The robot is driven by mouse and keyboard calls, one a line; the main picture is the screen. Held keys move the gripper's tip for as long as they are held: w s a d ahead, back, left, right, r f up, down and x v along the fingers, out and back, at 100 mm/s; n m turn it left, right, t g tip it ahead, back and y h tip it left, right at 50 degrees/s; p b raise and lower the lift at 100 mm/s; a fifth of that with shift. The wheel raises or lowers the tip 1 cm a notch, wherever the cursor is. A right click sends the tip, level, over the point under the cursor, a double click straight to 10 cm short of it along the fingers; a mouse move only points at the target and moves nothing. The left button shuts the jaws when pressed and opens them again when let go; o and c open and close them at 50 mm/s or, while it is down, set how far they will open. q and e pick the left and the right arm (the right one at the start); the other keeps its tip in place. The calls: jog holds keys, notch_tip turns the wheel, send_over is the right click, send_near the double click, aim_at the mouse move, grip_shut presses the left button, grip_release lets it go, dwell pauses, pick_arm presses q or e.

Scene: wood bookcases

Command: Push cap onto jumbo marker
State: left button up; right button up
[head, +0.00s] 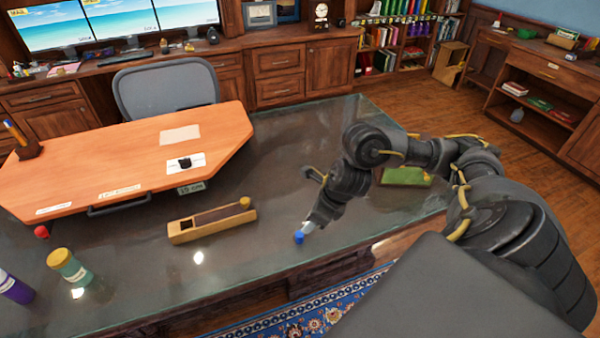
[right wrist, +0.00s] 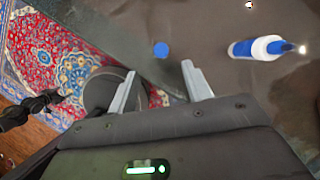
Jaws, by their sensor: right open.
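A small blue cap (head: 299,238) sits on the glass-topped desk near its front edge. In the right wrist view the blue cap (right wrist: 161,49) shows as a round disc, beyond the gap between my fingertips and apart from them. A jumbo marker (right wrist: 255,47) with a blue and white body and a dark blue tip lies to the right of the cap, apart from it. My right gripper (right wrist: 160,82) is open and empty. In the head view it (head: 309,226) points down close to the cap. My left gripper is not in view.
A wooden tray (head: 185,234) with a yellow piece at one end lies left of the cap. A teal bottle-shaped thing (head: 70,268), a purple one (head: 17,290) and a red cap (head: 41,232) stand at the left. The glass (head: 240,260) between tray and cap is clear.

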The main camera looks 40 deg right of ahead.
aim_at(300, 233)
jog(key=shift+d, duration=0.2)
jog(key=x, duration=0.5)
jog(key=shift+w+a+f, duration=0.1)
jog(key=shift+f, duration=0.2)
jog(key=shift+f, duration=0.1)
jog(key=x, duration=0.5)
dwell(0.3)
